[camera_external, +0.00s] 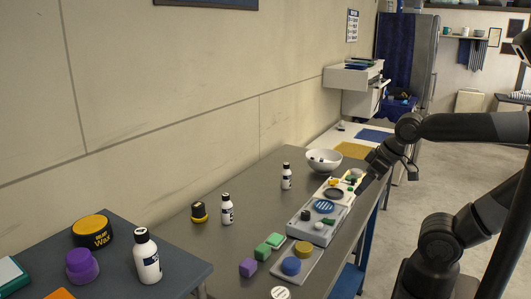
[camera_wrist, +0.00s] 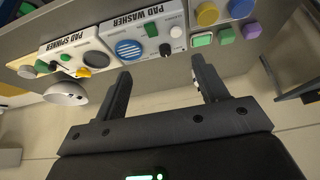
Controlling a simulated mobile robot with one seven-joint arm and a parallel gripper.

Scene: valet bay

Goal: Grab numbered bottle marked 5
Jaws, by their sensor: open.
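Three white bottles with dark caps and dark label marks stand upright in the external view. The nearest bottle (camera_external: 148,262) is on the dark near table. A second bottle (camera_external: 227,210) and a smaller-looking far bottle (camera_external: 286,178) stand on the long grey bench. Their numbers are too small to read, so I cannot tell which is 5. My gripper (camera_external: 384,173) is over the bench's right side, apart from all three bottles. In the wrist view my gripper (camera_wrist: 160,67) is open, with nothing between its fingers.
Pad washer (camera_wrist: 145,42) and pad spinner (camera_wrist: 75,60) panels line the bench's right edge. A white bowl (camera_external: 323,160) stands behind the far bottle. A black-and-yellow item (camera_external: 199,213) is beside the middle bottle.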

